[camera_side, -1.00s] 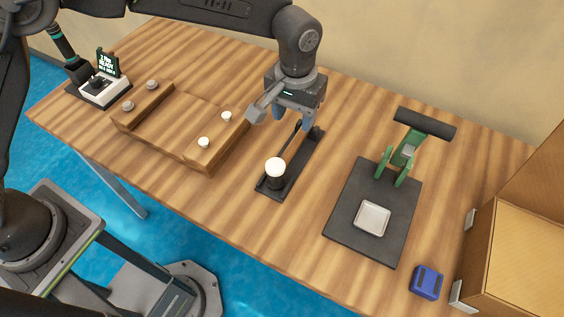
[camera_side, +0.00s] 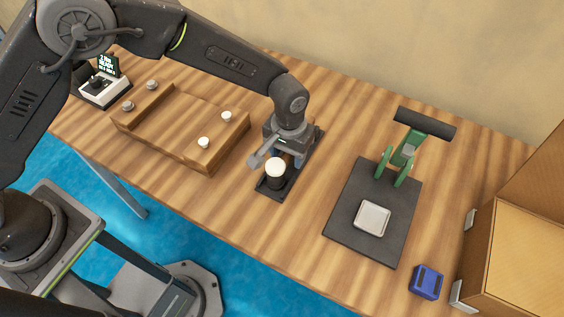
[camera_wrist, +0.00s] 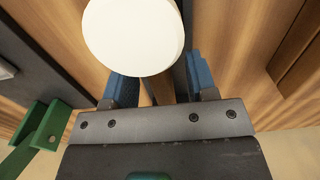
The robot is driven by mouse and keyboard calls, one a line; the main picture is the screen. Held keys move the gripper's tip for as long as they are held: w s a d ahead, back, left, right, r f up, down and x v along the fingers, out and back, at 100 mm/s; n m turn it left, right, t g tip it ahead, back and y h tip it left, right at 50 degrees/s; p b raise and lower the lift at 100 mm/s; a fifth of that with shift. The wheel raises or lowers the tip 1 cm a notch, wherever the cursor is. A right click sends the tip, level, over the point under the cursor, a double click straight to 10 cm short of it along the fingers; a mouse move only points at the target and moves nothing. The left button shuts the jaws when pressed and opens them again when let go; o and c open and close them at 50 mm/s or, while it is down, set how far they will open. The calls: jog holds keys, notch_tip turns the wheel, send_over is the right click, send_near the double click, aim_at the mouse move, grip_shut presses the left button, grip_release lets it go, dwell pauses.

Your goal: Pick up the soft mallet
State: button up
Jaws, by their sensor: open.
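The soft mallet (camera_side: 275,168) lies in a narrow black holder (camera_side: 270,191), with its white round face up on a dark head. In the wrist view, the white face of the mallet (camera_wrist: 134,36) fills the top middle, close to the camera. My gripper (camera_side: 288,160) is low over the holder, just behind the mallet head. Its two blue fingers are apart, one on each side of the strip behind the head, as the wrist view of my gripper (camera_wrist: 160,80) shows. The handle is mostly hidden under my gripper, and I cannot tell whether the fingers touch it.
A wooden tray fixture (camera_side: 176,123) with several knobs stands left. A dark plate (camera_side: 348,222) with a green clamp (camera_side: 407,152) and a small white dish (camera_side: 372,217) is right. A blue block (camera_side: 426,282) and an open box (camera_side: 520,245) are at the far right. Bare table surrounds the holder.

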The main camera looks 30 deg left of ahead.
grip_shut()
jog(key=shift+r, duration=0.1)
dwell(0.4)
jog(key=shift+r, duration=0.55)
jog(key=r, duration=0.2)
jog(key=a+r, duration=0.1)
jog(key=shift+w+r, duration=0.1)
jog(key=shift+r, duration=0.25)
jog(key=a+r, duration=0.6)
jog(key=a, duration=0.4)
jog(key=shift+w+a, duration=0.35)
jog(key=shift+w, duration=0.05)
jog(key=c, duration=0.6)
grip_release()
jog(key=shift+r, duration=0.1)
grip_shut()
